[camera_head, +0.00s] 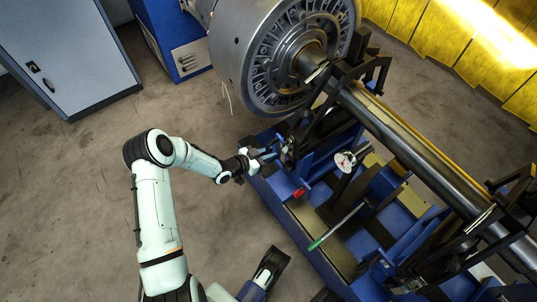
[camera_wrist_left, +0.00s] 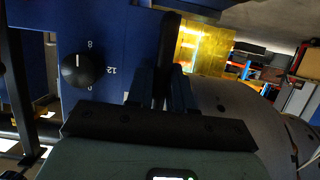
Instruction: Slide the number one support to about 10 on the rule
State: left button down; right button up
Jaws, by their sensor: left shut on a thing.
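My left gripper (camera_head: 264,155) is at the left end of the blue machine bed, beside the support nearest the big rotor disc. In the left wrist view its fingers (camera_wrist_left: 168,92) are shut on a dark upright bar (camera_wrist_left: 168,45), in front of a blue panel (camera_wrist_left: 110,30). The dark support frame (camera_head: 300,135) stands under the shaft near the disc; I take it for the number one support, but no number is legible on it. The rule and its marks cannot be made out.
The large metal rotor disc (camera_head: 290,55) and its long shaft (camera_head: 415,150) lie above the bed. A dial gauge (camera_head: 345,161), a green-tipped rod (camera_head: 335,228) and a knob (camera_wrist_left: 77,69) are near. Another support (camera_head: 475,225) stands lower right. The floor (camera_head: 70,190) left is clear.

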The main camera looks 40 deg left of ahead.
pick_arm(q)
jog(key=shift+w+a+r, duration=0.1)
jog(key=shift+w+a, duration=0.05)
jog(key=shift+a, duration=0.55)
jog(key=c, duration=0.8)
grip_release()
jog(key=shift+o, duration=0.2)
jog(key=shift+d, duration=0.15)
jog(key=s+a+p, duration=0.1)
jog(key=s+p, duration=0.2)
jog(key=s, duration=0.4)
jog(key=shift+a+p, duration=0.3)
jog(key=shift+a, duration=0.1)
jog(key=shift+w, duration=0.1)
